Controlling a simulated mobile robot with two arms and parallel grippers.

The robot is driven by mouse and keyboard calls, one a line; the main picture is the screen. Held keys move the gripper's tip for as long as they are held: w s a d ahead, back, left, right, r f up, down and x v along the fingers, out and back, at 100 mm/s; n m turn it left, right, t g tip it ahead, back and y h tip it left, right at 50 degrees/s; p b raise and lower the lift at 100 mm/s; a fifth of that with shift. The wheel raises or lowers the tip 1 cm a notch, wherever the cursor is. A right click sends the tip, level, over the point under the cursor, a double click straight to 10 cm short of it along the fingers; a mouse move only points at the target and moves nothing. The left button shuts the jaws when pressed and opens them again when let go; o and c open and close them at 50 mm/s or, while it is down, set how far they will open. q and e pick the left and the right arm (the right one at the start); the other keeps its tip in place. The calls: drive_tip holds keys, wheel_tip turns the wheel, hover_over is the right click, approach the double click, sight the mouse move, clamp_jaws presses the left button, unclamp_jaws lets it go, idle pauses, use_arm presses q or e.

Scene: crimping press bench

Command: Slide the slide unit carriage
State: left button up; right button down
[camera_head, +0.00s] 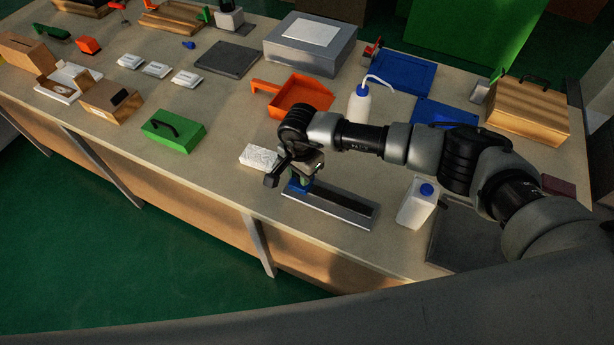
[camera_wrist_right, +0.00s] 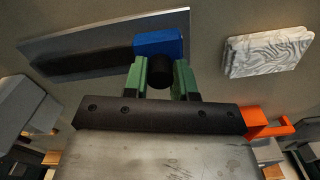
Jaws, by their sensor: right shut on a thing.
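The slide unit is a grey metal rail (camera_head: 335,210) lying on the bench below my right arm. Its dark channel runs lengthwise. The blue carriage (camera_head: 297,187) sits at the rail's left end in the head view, partly hidden by my gripper. In the wrist view the rail (camera_wrist_right: 85,50) runs off to the left, with the carriage (camera_wrist_right: 162,42) at its right end. My right gripper (camera_head: 301,179) points down over the carriage. Its green fingers are shut on the carriage's black knob (camera_wrist_right: 159,76). My left gripper is not in view.
A white patterned block (camera_head: 259,157) lies just left of the slide unit. An orange dustpan (camera_head: 300,96) and a white bottle (camera_head: 359,107) are behind.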

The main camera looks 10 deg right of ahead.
drive_tip(key=shift+a, duration=0.1)
drive_tip(key=c, duration=0.9)
unclamp_jaws()
drive_tip(key=shift+a, duration=0.1)
wheel_tip(320, 180, up, 11)
drive_tip(key=b, duration=0.2)
drive_tip(key=shift+f, duration=0.15)
